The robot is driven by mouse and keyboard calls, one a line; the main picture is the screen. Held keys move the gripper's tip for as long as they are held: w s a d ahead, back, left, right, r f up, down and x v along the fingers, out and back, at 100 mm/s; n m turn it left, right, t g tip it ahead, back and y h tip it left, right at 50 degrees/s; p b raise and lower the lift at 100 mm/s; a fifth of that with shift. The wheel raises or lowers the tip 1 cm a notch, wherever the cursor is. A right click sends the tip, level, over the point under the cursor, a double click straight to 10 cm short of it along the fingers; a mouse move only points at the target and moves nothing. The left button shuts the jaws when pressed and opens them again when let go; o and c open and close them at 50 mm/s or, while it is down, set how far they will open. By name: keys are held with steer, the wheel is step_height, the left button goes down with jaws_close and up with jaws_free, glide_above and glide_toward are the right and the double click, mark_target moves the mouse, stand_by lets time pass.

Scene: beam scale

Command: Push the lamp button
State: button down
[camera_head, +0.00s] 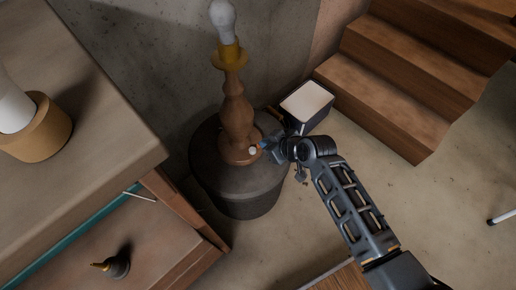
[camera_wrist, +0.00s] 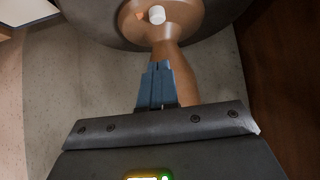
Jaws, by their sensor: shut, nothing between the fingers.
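The lamp (camera_head: 236,105) has a turned wooden body and a bare bulb (camera_head: 223,18) on top, and stands upright on a dark round drum (camera_head: 245,195). Its small white button (camera_head: 252,150) sits on the lamp's round foot. My gripper (camera_head: 266,145) is just right of the button in the head view, with its blue fingers together and nothing between them. In the wrist view the white button (camera_wrist: 157,14) is at the top, straight beyond my shut fingertips (camera_wrist: 157,65), with a visible gap in the picture. Whether the lamp is lit is unclear.
A dark box with a pale top (camera_head: 307,102) stands right behind my gripper. Wooden steps (camera_head: 390,85) rise at the upper right. A table (camera_head: 75,110) with a white and tan object (camera_head: 38,135) fills the left. Floor (camera_head: 440,200) at the right is mostly clear.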

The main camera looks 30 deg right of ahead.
mark_target(252, 148)
steer(key=w+f, duration=0.1)
steer(key=f, duration=0.1)
steer(key=w+f+b, duration=0.1)
steer(key=f, duration=0.1)
steer(key=w+a+f, duration=0.1)
steer(key=f, duration=0.2)
steer(key=shift+w+a+f+b, duration=0.1)
steer(key=shift+w+b, duration=0.25)
steer(key=shift+w, duration=0.05)
steer(key=shift+f, duration=0.4)
steer(key=shift+f, duration=0.1)
